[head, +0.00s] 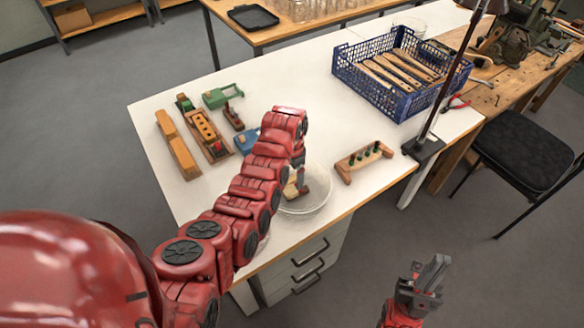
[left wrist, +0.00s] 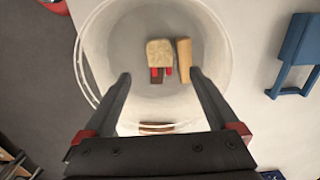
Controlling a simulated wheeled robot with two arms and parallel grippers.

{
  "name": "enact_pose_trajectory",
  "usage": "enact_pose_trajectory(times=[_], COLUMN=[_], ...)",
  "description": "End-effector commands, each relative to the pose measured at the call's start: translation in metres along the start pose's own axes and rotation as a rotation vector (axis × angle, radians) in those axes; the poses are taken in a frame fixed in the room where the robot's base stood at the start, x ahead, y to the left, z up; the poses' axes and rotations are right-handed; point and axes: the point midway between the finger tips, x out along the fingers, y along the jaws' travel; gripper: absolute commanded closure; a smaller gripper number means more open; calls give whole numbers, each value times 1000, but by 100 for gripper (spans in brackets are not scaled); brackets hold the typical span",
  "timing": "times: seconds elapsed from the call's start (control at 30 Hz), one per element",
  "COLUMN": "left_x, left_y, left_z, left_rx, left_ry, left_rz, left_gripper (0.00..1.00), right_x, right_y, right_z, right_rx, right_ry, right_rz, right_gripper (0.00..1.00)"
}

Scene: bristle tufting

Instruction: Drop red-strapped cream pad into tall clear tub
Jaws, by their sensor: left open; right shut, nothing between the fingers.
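The tall clear tub (head: 318,199) stands near the front edge of the white table, partly hidden behind my left arm; its rim also shows in the left wrist view (left wrist: 224,60). The cream pad (left wrist: 160,51) with red strap parts lies inside the tub, beside a tan wooden piece (left wrist: 184,60). My left gripper (head: 298,168) points down over the tub. Its fingers are open and apart (left wrist: 160,75), with the pad seen beyond and between them, not gripped. My right gripper (head: 430,274) is shut and empty, off the table's front edge.
A wooden rack with dark pegs (head: 364,160) stands right of the tub. Wooden and green toys (head: 205,128) and a blue one (head: 246,140) lie to the left. A blue crate (head: 372,92) of wooden pieces and a lamp base (head: 424,147) are farther right.

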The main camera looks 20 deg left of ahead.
Motion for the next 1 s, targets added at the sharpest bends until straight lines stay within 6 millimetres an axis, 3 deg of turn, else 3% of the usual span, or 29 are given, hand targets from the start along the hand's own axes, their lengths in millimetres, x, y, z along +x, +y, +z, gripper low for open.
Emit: enact_pose_trajectory(times=[0.23, 0.37, 0.4, 0.47, 0.6, 1.0], left_x=[-24, -61, -84, -101, -123, -169], left_y=[-1, -2, -2, -2, -1, -1], left_z=[-2, -2, 1, 0, 1, 0], left_rx=[0, -1, -4, -3, -1, -1], left_ry=[6, 9, 3, 4, 1, 2], left_rz=[-5, -6, -1, 0, 1, -1], left_gripper=[6, 6, 6, 6, 6, 6], right_x=[-14, -18, 6, 20, 30, 32], right_y=[-1, -1, 0, 1, 2, 2], right_z=[2, 3, -1, -3, -5, -5], right_rx=[0, 0, 0, 0, 0, 0], right_ry=[0, 0, -1, 0, 0, 0], right_rz=[0, 0, 0, 0, 0, 0], right_gripper=[100, 100, 100, 100, 100, 100])
